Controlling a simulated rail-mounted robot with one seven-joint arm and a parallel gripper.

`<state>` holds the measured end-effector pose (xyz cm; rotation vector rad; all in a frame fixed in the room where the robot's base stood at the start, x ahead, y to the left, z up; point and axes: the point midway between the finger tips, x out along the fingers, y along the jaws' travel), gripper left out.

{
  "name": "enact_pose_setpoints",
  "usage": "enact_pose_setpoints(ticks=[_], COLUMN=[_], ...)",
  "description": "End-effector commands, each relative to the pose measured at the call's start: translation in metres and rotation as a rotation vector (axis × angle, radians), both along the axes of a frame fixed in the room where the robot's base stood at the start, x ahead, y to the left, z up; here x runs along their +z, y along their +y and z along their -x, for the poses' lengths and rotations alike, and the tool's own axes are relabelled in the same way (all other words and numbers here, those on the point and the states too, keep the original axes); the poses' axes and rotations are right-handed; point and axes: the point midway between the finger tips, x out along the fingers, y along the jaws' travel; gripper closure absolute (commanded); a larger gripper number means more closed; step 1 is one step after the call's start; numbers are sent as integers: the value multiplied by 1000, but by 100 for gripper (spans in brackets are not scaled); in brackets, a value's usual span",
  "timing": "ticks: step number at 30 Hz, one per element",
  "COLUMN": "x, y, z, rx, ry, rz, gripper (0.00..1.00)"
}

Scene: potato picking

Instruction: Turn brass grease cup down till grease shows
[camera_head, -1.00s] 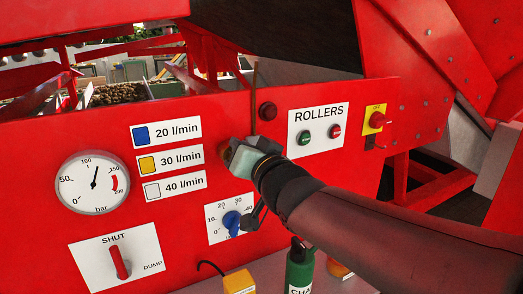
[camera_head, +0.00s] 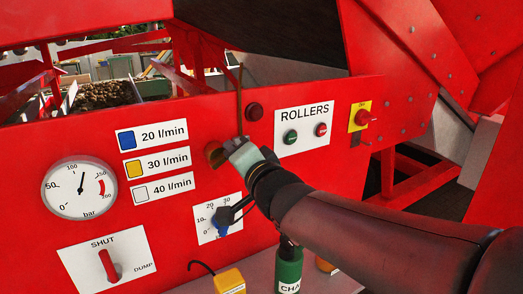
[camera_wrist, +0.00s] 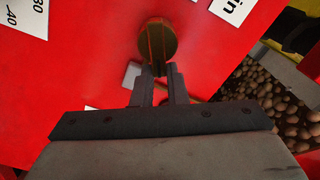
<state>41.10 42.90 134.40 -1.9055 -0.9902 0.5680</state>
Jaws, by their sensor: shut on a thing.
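The brass grease cup (camera_head: 213,153) sticks out of the red panel, right of the 30 l/min label. My gripper (camera_head: 225,152) is at the cup from the right, and its pale body hides part of it. In the wrist view, the round brass cup (camera_wrist: 158,38) stands out against the red panel. My gripper's two dark fingers (camera_wrist: 158,69) are closed in on its near edge. I cannot make out any grease.
A blue-pointer dial (camera_head: 220,222) lies just below my wrist. A red lamp (camera_head: 254,112) and the ROLLERS buttons (camera_head: 305,135) are above and right. A pressure gauge (camera_head: 80,188) and red SHUT/DUMP lever (camera_head: 109,266) are left. A green bottle (camera_head: 289,268) stands below.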

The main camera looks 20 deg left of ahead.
Motion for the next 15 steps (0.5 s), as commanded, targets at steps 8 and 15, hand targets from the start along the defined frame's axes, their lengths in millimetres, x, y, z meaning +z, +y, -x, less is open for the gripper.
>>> enact_pose_setpoints(ticks=[8, 15], x=[-8, -8], y=[4, 4], z=[4, 4], rx=[10, 10], ry=[10, 9], rz=[14, 12], gripper=[100, 65])
